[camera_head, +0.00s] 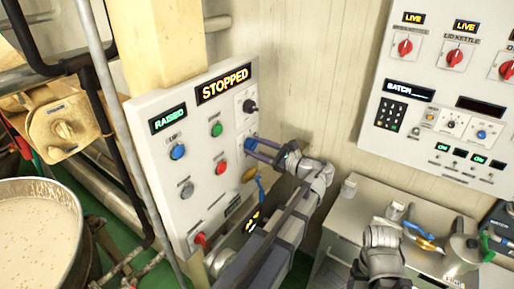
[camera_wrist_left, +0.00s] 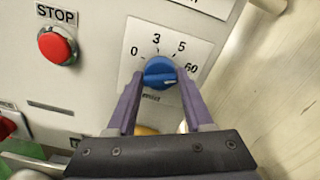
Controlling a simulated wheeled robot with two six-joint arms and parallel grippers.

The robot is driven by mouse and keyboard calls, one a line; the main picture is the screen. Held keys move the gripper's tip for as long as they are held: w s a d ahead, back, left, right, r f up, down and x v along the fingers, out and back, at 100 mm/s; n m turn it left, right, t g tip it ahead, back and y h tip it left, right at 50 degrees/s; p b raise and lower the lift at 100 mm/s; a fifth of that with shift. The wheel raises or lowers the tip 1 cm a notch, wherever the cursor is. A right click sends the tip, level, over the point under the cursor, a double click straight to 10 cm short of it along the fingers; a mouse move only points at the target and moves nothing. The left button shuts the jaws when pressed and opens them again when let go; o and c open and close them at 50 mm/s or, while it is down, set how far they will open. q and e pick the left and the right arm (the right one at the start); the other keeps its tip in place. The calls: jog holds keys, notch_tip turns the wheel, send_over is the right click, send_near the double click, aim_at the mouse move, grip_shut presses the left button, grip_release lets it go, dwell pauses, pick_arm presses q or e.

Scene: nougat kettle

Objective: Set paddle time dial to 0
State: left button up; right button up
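The paddle time dial is a blue round knob (camera_wrist_left: 160,73) on a white plate marked 0, 3, 5 and 60. Its white pointer mark faces right, near the 60. In the head view the dial (camera_head: 249,144) sits on the right side of the control panel (camera_head: 205,200). My left gripper (camera_wrist_left: 160,76) has its two purple fingers on either side of the knob, open with a narrow gap on the left; contact on the right is unclear. It also shows in the head view (camera_head: 258,147). Part of my right arm shows at the lower right, without visible fingers.
A red STOP button (camera_wrist_left: 57,46) is left of the dial. A black knob (camera_head: 250,106) sits above it. The panel displays read STOPPED (camera_head: 223,84) and RAISED (camera_head: 168,118). A kettle (camera_head: 38,225) stands at left; a grey cabinet (camera_head: 345,215) is at right.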

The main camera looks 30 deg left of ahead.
pick_arm(q)
grip_shut()
dwell(0.3)
jog(key=shift+n, duration=13.4)
